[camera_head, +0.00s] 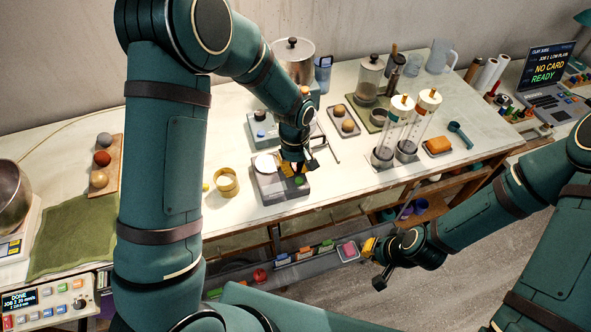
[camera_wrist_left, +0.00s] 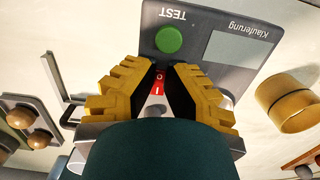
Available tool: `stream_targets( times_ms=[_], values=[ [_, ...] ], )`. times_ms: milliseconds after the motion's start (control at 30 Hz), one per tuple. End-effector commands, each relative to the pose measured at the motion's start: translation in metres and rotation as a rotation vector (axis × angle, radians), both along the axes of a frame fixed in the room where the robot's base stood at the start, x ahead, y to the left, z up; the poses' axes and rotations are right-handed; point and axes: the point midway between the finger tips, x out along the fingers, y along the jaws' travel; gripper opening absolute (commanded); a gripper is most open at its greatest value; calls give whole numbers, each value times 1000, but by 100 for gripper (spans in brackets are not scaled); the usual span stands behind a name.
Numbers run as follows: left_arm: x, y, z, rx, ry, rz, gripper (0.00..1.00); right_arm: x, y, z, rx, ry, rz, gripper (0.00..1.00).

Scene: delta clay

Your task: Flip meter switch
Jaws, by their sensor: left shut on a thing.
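The meter (camera_head: 267,187) is a grey box on the white table, below the middle of the head view. The left wrist view shows its panel (camera_wrist_left: 190,45) close up, with a green TEST button (camera_wrist_left: 168,39), a grey display and the word "Klauferung". A red rocker switch (camera_wrist_left: 158,84) marked O and I shows between the yellow fingers of my left gripper (camera_wrist_left: 170,72), which is shut on it. The fingers hide the switch's sides. In the head view my left gripper (camera_head: 293,168) is over the meter. My right gripper (camera_head: 372,250) hangs before the table's front edge; its fingertips are unclear.
A yellow ring-shaped container (camera_head: 227,182) stands left of the meter, also in the left wrist view (camera_wrist_left: 290,101). A tray with two brown balls (camera_head: 347,126) lies to the right, with tall clear cylinders (camera_head: 410,130) beyond. A shelf with coloured items runs below the front edge.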

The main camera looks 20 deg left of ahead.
Motion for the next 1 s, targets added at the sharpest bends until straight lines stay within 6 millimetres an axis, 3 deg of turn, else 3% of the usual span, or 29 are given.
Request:
stream_targets(
  times_ms=[467,500,567,867,1000],
  values=[
    [-3,0,-2,20,-25,0,0,0,0,-6,-1,0,0,0],
    [-3,0,-2,20,-25,0,27,0,0,-6,-1,0,1,0],
    [-3,0,-2,20,-25,0,45,0,0,-6,-1,0,1,0],
    [-2,0,0,20,-29,0,45,0,0,-5,-1,0,1,0],
    [0,0,9,18,-32,1,45,0,0,-5,-1,0,1,0]
  ],
)
